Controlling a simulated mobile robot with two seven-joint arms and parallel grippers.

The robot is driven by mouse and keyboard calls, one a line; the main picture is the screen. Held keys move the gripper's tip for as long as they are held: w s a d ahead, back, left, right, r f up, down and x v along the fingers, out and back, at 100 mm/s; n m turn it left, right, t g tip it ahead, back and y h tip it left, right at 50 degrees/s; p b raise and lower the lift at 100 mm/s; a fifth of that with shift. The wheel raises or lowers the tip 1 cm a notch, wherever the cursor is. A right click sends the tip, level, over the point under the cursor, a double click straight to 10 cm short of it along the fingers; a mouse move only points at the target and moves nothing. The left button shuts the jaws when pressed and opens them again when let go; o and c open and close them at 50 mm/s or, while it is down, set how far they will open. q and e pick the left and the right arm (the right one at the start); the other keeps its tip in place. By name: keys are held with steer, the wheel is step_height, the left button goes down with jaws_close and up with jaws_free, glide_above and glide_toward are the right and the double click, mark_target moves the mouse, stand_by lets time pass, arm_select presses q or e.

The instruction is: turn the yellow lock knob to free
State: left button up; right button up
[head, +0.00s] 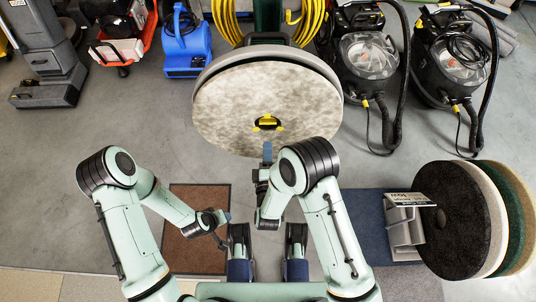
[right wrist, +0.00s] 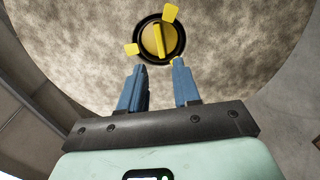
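The yellow lock knob (head: 267,122) sits at the centre of the mottled beige pad (head: 225,110) of the floor machine. In the right wrist view the knob (right wrist: 158,41) is a round yellow disc with a raised, near-vertical grip bar inside a black ring, with two yellow tabs at its edge. My right gripper (head: 267,150) is just below the knob in the head view. In the right wrist view its two blue fingers (right wrist: 159,72) are apart with nothing between them, short of the knob. My left gripper (head: 224,228) is low over the brown mat, away from the knob; its finger gap is unclear.
Dark, white and green pads (head: 455,220) stand on a rack at the right. Two vacuum machines (head: 368,60) with black hoses stand behind on the right. A blue blower (head: 187,45) is at the back left. A brown mat (head: 190,255) lies on the grey floor, which is clear at left.

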mark_target(268, 128)
arm_select(q)
steer(key=s+a+f+g+b, duration=0.1)
steer(key=s+f+b, duration=0.2)
steer(key=f, duration=0.2)
steer(key=shift+a, duration=0.25)
arm_select(e)
steer(key=shift+w+f, duration=0.2)
steer(key=shift+w, duration=2.25)
steer(key=shift+w+f, duration=0.15)
steer(key=shift+w, duration=2.3)
arm_select(q)
steer(key=shift+s+f, duration=0.1)
steer(key=shift+s, duration=0.05)
steer(key=shift+r, duration=0.2)
arm_select(e)
jaws_close()
